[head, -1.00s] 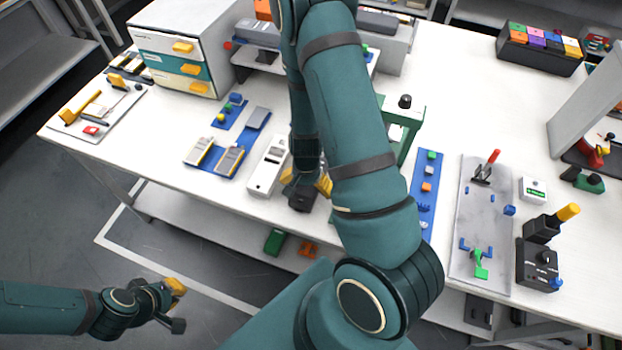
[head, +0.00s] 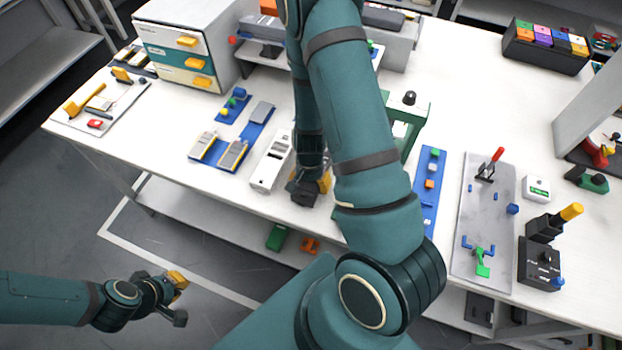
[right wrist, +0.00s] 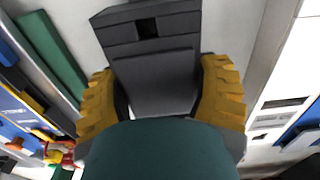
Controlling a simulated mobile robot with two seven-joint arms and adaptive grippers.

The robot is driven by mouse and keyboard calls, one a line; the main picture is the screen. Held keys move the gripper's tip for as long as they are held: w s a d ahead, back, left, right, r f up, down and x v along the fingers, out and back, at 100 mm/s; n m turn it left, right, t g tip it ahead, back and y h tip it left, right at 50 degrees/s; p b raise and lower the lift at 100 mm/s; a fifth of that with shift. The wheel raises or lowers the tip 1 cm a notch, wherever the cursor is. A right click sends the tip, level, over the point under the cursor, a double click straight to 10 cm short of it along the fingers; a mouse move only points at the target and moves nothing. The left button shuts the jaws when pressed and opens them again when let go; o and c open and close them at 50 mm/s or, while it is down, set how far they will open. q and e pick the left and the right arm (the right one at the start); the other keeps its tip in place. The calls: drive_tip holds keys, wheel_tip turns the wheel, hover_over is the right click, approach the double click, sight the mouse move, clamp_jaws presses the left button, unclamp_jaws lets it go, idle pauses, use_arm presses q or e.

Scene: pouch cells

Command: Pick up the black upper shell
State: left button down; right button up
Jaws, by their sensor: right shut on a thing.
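The black upper shell (right wrist: 155,65) is a dark, boxy part with a small square opening. In the right wrist view it sits between the two yellow ribbed fingers of my right gripper (right wrist: 160,100), which is shut on it. In the head view the shell (head: 303,194) shows as a dark block near the table's front edge, with my right gripper (head: 312,184) largely hidden by my arm. I cannot tell whether the shell is clear of the table. My left gripper (head: 179,298) is empty, its fingers apart, over the floor off the table's front edge.
A white device (head: 271,163) lies just left of the shell. Blue trays with grey parts (head: 232,152) are further left. A green press frame (head: 414,130) and a blue strip (head: 428,190) stand to the right. The table front (head: 215,195) has some bare room.

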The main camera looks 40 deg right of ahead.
drive_tip(key=r, duration=0.2)
drive_tip(key=r+p, duration=0.1)
drive_tip(key=shift+s+a+r, duration=0.15)
drive_tip(key=shift+a+r, duration=0.1)
drive_tip(key=shift+a, duration=0.05)
drive_tip(key=s+a+p, duration=0.2)
drive_tip(key=s+a, duration=0.2)
drive_tip(key=a, duration=0.3)
drive_tip(key=s+a+p, duration=0.2)
drive_tip(key=s+a, duration=0.2)
drive_tip(key=a, duration=0.4)
drive_tip(key=shift+a+f, duration=0.15)
drive_tip(key=shift+a, duration=0.05)
